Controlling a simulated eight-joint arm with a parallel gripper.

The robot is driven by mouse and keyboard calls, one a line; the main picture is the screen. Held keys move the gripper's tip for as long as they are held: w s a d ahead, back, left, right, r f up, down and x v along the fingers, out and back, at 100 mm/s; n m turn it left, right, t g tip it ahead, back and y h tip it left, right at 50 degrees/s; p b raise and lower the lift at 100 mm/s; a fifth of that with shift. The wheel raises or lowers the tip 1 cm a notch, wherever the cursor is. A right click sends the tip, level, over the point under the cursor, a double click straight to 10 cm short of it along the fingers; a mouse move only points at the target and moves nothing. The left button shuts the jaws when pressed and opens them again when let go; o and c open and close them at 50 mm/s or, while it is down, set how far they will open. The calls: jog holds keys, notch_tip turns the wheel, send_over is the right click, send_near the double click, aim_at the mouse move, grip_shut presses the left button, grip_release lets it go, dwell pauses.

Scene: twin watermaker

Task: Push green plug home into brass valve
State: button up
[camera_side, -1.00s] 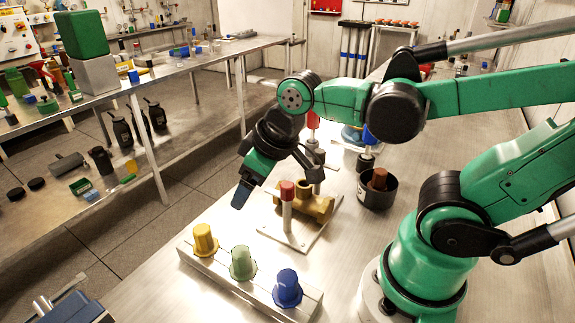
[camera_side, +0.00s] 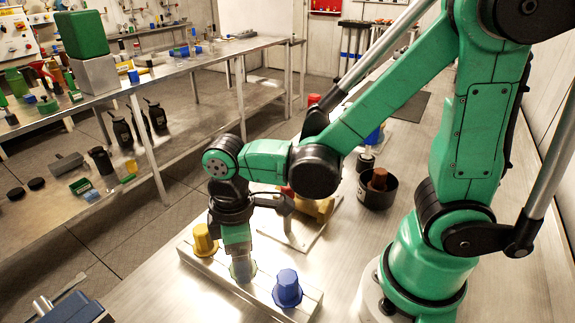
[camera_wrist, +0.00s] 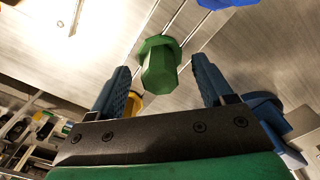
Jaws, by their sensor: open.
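The green plug (camera_side: 243,270) stands on the rack (camera_side: 266,296) between the yellow and blue plugs. My gripper (camera_side: 240,262) is over it in the side view and covers its upper part. In the wrist view the green plug (camera_wrist: 160,66) lies between the two blue fingers of my gripper (camera_wrist: 165,88), which are open, with a gap on each side. The brass valve (camera_side: 316,208) is on its plate behind my arm, mostly hidden; only its right part shows.
The yellow plug (camera_side: 205,241) and blue plug (camera_side: 287,289) stand close on either side. A black pot (camera_side: 377,190) with a brown item stands right of the valve plate (camera_side: 298,236).

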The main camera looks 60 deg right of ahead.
jog(key=shift+f, duration=0.35)
grip_shut()
jog(key=shift+r, duration=0.2)
notch_tip(320, 180, up, 20)
jog(key=shift+f, duration=0.15)
dwell(0.6)
